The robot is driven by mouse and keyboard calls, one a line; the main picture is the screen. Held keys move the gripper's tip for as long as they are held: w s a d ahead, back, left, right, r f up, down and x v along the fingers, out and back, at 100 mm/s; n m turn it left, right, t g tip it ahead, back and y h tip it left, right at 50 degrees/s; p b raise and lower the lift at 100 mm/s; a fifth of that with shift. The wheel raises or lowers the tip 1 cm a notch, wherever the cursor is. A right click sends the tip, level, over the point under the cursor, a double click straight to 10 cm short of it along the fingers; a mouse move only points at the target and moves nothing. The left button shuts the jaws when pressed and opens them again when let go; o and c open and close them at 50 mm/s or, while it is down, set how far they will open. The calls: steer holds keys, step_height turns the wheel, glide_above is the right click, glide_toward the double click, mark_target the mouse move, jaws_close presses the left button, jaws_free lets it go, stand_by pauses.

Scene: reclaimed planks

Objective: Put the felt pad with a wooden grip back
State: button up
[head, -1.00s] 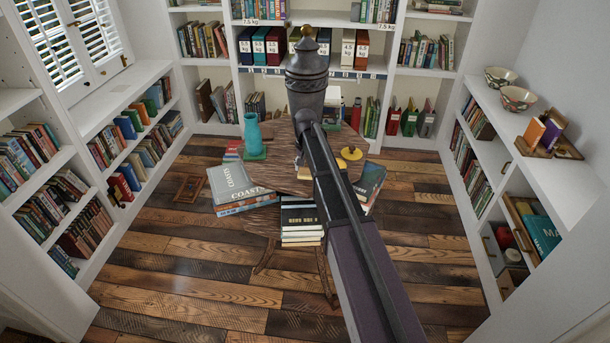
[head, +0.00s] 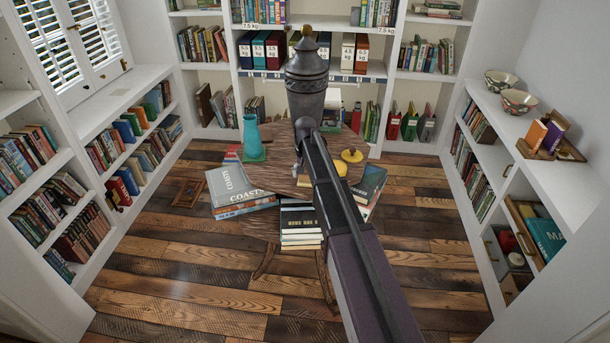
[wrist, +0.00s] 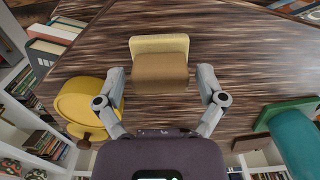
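The felt pad with a wooden grip shows in the wrist view as a pale yellow slab with a brown wooden block (wrist: 160,70) on it, on the dark wooden table top (wrist: 240,60). My gripper (wrist: 161,76) is open, with one finger on either side of the pad and a visible gap on each side. Where the pad belongs cannot be told.
A yellow round thing with a knob (head: 352,155) stands close to one finger. A teal vase (head: 251,134) on a green base stands on the other side. Stacked books (head: 238,188) flank the table. Shelves line the walls, and the front floor is clear.

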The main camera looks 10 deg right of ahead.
mark_target(306, 173)
steer(key=shift+r, duration=0.2)
stand_by(0.4)
step_height(306, 173, up, 12)
steer(key=p, duration=1.2)
stand_by(0.7)
steer(key=s+n, duration=0.3)
steer(key=s, duration=2.6)
steer(key=shift+a+n, duration=0.15)
steer(key=shift+n, duration=0.15)
